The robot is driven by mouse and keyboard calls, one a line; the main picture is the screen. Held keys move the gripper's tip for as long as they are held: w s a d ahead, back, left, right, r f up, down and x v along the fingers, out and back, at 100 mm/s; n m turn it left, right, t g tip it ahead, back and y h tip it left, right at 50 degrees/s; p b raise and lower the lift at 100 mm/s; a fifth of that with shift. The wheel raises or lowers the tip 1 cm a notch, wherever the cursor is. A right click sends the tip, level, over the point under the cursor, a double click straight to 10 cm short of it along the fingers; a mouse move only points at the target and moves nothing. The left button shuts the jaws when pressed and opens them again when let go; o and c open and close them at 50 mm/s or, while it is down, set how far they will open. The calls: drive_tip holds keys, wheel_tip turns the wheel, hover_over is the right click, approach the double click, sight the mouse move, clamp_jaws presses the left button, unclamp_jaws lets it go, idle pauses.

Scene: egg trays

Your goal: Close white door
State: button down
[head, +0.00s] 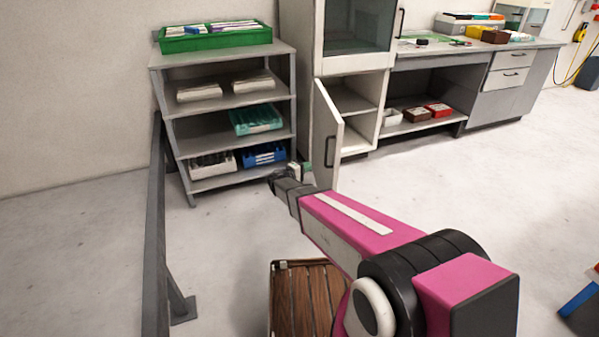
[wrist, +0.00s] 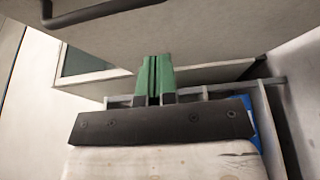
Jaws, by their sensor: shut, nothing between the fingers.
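The white door (head: 326,125) of the lower cabinet stands open in the head view, swung out toward me, with a dark handle (head: 330,152) on it. The cabinet interior (head: 352,103) shows behind it. My gripper (head: 308,168) is beside the lower part of the door, on its left. In the wrist view its green fingers (wrist: 154,72) are together with nothing between them. What looks like the door's pale face (wrist: 215,35) fills the top of that view, with a dark handle (wrist: 100,12). I cannot tell whether the fingers touch it.
A grey shelf unit (head: 215,94) with trays and bins stands close left of the door. A grey post and rail (head: 155,240) run along the left. A wooden-slatted surface (head: 300,297) lies below my arm. The floor right of the door is clear.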

drive_tip(key=shift+w+d, duration=0.2)
drive_tip(key=shift+d, duration=1.2)
drive_tip(key=shift+w+d, duration=0.15)
drive_tip(key=shift+d, duration=1.25)
